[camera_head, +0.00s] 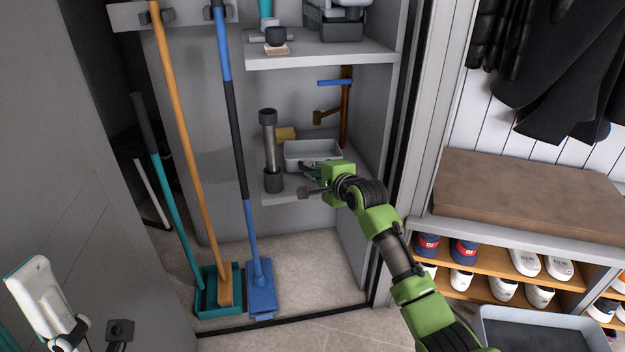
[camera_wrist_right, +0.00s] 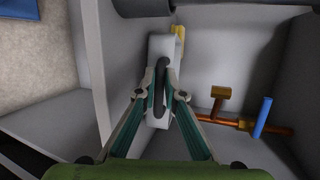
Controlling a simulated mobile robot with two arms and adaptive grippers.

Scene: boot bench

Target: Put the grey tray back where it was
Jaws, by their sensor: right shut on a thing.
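The grey tray (camera_head: 298,150) is a shallow, light grey open box in the lower bay of the cupboard. Its end wall with a dark oval handle shows in the right wrist view (camera_wrist_right: 158,52). My right gripper (camera_head: 308,168) reaches in from the right, and its fingers (camera_wrist_right: 162,78) are shut on the tray at this handle. The tray is just above or on the lower shelf (camera_head: 287,197); I cannot tell if it touches. The arm hides part of its near side.
A grey tube with black ends (camera_head: 270,150) stands close left of the tray. The upper shelf (camera_head: 330,55) is overhead.

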